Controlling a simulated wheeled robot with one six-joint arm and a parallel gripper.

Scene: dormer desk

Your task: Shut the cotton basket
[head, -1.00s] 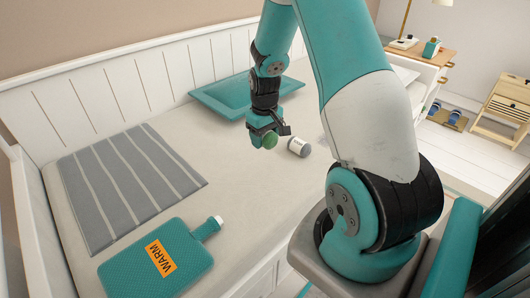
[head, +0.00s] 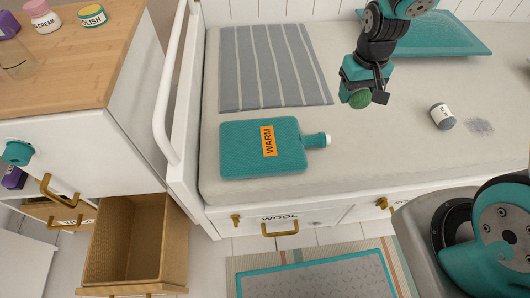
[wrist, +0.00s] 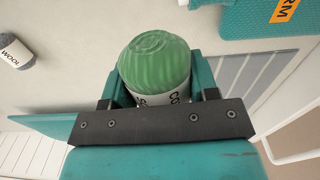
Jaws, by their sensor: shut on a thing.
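My gripper (head: 364,88) is shut on a green ball of yarn (head: 361,99), held above the bed. In the wrist view the ball (wrist: 155,58) sits between the fingers, with a white band whose letters are partly hidden. An open, empty-looking wooden basket (head: 128,240) is pulled out at the lower left, far from my gripper. No label on it is readable, so I cannot tell whether it is the cotton basket. A bed drawer labelled WOOL (head: 280,227) is shut.
A grey yarn ball (head: 442,116), a teal WARM bottle (head: 262,148) and a striped grey mat (head: 274,66) lie on the bed (head: 350,160). A wooden-topped cabinet (head: 70,60) stands left. A rug (head: 315,275) covers the floor in front.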

